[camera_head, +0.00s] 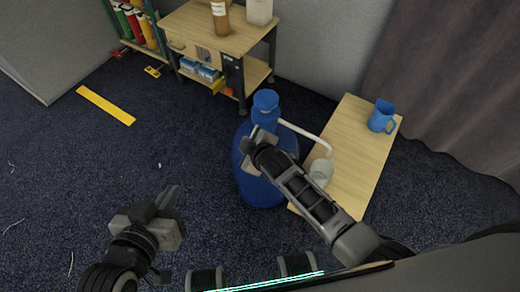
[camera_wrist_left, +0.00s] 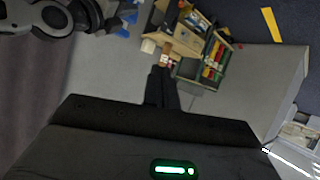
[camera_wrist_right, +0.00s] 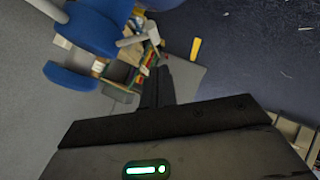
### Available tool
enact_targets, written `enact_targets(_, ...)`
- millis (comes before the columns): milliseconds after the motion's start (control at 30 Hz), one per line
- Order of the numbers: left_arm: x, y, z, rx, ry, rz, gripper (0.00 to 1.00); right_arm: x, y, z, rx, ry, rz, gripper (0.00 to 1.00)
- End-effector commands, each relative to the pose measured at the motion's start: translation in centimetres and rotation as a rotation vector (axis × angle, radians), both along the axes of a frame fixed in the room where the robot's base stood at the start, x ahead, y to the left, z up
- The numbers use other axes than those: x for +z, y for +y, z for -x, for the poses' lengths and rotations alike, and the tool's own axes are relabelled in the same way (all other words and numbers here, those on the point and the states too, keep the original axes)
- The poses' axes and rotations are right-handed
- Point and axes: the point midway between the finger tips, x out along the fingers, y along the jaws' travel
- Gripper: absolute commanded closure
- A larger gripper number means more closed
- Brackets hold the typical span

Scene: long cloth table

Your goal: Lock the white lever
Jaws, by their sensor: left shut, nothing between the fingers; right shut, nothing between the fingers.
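A big blue bottle (camera_head: 262,188) with a blue cap (camera_head: 265,103) stands in the middle of the head view. A white lever-like spout (camera_head: 305,134) reaches right from below the cap and bends down over a small table. My right gripper (camera_head: 251,141) is shut and empty, in front of the bottle's upper part in the head view; I cannot tell whether it touches. My right arm hides part of the bottle. The blue bottle (camera_wrist_right: 88,28) also shows at the upper left of the right wrist view. My left gripper (camera_head: 172,196) is shut and empty, over open floor left of the bottle.
A small wooden table (camera_head: 360,150) with a blue mug (camera_head: 381,116) and a pale cup-like object (camera_head: 321,171) stands right of the bottle. A wooden shelf unit (camera_head: 220,40) stands behind. A yellow strip (camera_head: 105,105) lies on the floor. The left floor is mostly clear.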

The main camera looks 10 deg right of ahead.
Motion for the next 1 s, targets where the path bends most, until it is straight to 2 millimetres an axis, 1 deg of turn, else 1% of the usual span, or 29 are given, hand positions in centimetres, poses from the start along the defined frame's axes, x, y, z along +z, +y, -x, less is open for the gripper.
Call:
enact_targets(33,0.6,0.1,0.1,0.003,0.008,-0.001,1.00,0.9,-0.3,0.8,0.001,0.002,0.000,1.00)
enact_targets(100,0.9,0.2,0.2,0.006,0.016,0.000,1.00,1.9,-0.7,2.1,0.001,0.002,0.002,1.00)
enact_targets(300,1.2,0.2,0.4,0.011,0.049,0.002,1.00,4.8,-2.0,5.9,0.002,0.003,0.001,1.00)
enact_targets(400,1.5,0.2,0.2,0.013,0.051,0.004,1.00,6.1,-2.6,7.7,0.002,0.004,0.001,1.00)
enact_targets(500,1.9,0.2,-0.1,0.015,0.048,0.006,1.00,7.3,-3.1,9.2,0.001,0.003,0.001,1.00)
enact_targets(600,1.8,0.3,-0.1,0.016,0.054,0.006,1.00,8.1,-3.5,10.4,0.001,0.003,0.001,1.00)
enact_targets(800,1.8,0.3,0.0,0.017,0.060,0.006,1.00,8.9,-3.9,11.5,0.001,0.002,0.001,1.00)
enact_targets(1000,1.7,0.3,0.0,0.018,0.060,0.006,1.00,8.9,-3.9,11.6,0.000,0.001,0.000,1.00)
